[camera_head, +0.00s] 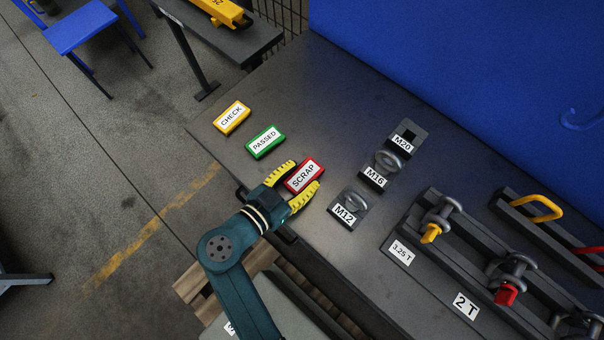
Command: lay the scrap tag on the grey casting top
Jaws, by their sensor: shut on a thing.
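The scrap tag (301,182) is a red block with a white label reading SCRAP. It is on or just over the dark bench top, near the front edge; I cannot tell whether it touches the bench. My gripper (305,175) has its yellow-padded fingers shut on the tag, one along each side. A pale grey flat surface (284,318) at the bottom, low beside the bench near a wooden pallet, may be the grey casting top. My arm covers much of it, and the frame edge cuts it off.
The yellow CHECK tag (232,117) and green PASSED tag (265,142) lie left of my gripper. M12 (347,207), M16 (381,170) and M20 (407,139) holders stand to the right. A shackle rack (461,260) fills the right side. The bench (300,95) is clear toward the back.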

